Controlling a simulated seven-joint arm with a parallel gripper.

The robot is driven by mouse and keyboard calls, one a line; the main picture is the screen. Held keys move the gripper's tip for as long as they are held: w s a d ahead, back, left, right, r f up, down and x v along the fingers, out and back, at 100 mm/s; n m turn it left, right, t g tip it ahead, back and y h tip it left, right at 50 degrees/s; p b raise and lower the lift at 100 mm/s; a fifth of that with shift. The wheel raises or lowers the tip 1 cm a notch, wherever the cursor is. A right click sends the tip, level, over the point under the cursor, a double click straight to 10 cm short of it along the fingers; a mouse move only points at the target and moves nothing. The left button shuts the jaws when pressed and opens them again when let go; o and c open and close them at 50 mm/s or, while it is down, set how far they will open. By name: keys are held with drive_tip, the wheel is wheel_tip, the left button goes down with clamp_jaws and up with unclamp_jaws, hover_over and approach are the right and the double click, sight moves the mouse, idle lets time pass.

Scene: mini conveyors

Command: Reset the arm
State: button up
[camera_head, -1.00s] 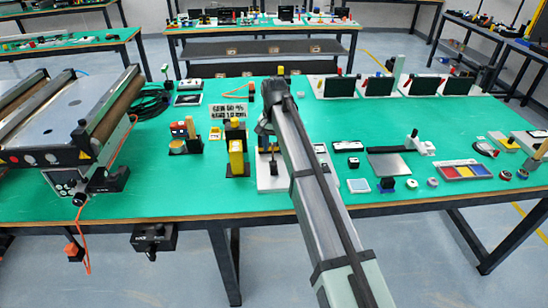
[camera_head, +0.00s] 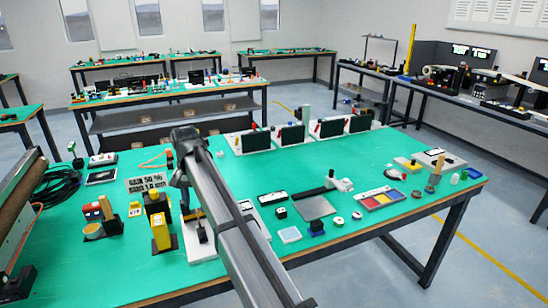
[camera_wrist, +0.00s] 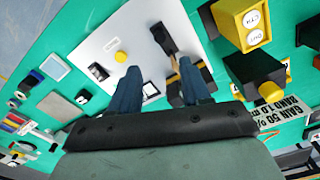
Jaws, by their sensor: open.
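My gripper (camera_wrist: 160,75) is open in the wrist view, with its two blue fingers apart and nothing seen held between them. It hangs over a white plate (camera_wrist: 100,32) that carries a yellow button (camera_wrist: 121,57) and a black lever-like part (camera_wrist: 163,38). In the head view my arm reaches across the green table, bends down at its far end, and hides much of the white plate (camera_head: 201,245). The gripper's tips are hard to make out there.
Yellow and black blocks (camera_head: 160,232) stand close left of my arm. Right of it are a grey plate (camera_head: 316,207) and a colored tray (camera_head: 381,198). Black panels (camera_head: 290,136) line the back. A conveyor roller (camera_head: 20,215) is at the left edge. The green right-middle area is mostly clear.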

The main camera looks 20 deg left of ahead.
drive_tip(key=s+d+f+m+g, duration=0.1)
drive_tip(key=s+d+f, duration=0.1)
drive_tip(key=d+f, duration=1.25)
drive_tip(key=s+d+f+m+g+h, duration=0.1)
drive_tip(key=s+d+f+m+g, duration=0.1)
drive_tip(key=d+f, duration=1.25)
drive_tip(key=s+d+f+m+g, duration=0.15)
drive_tip(key=d+f, duration=0.75)
drive_tip(key=d, duration=1)
drive_tip(key=s+d+f, duration=1.1)
drive_tip(key=d+f, duration=0.1)
drive_tip(key=d, duration=0.1)
drive_tip(key=s+d+f+g, duration=0.1)
drive_tip(key=s+d+f, duration=0.2)
drive_tip(key=s, duration=0.4)
drive_tip(key=s+d+f+g+y, duration=0.1)
drive_tip(key=s+d+f, duration=0.2)
drive_tip(key=s, duration=0.4)
drive_tip(key=shift+s+d+f, duration=0.2)
drive_tip(key=shift+d+f, duration=0.15)
drive_tip(key=shift+d, duration=0.15)
